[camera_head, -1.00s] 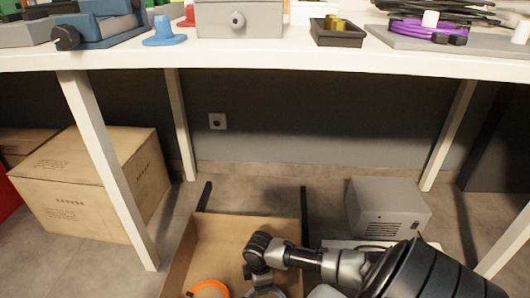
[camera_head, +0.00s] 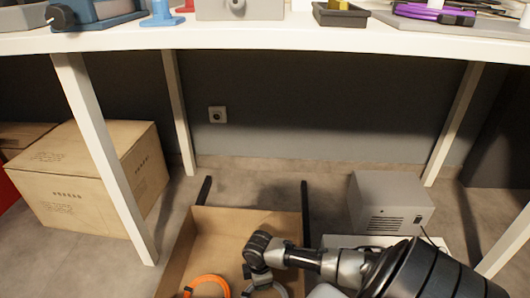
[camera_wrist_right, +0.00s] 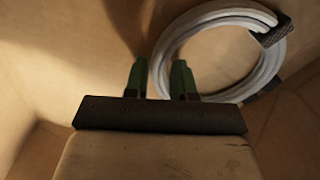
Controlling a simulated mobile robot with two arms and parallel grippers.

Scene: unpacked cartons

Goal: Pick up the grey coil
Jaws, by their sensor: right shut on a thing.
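The grey coil (camera_wrist_right: 273,60) is a ring of pale cable with a dark wrap at its upper right in the right wrist view. My right gripper (camera_wrist_right: 160,72) is shut on its left side, with a dark green finger on either side of the cable. In the head view the coil (camera_head: 284,291) shows only in part, below my right gripper at the bottom edge, inside an open cardboard box (camera_head: 214,219). My left gripper is in neither view.
An orange coil (camera_head: 222,282) lies in the box, left of my gripper. A grey metal unit (camera_head: 390,203) stands to the right and a closed carton (camera_head: 85,190) to the left. The white table (camera_head: 280,40) with its legs spans above.

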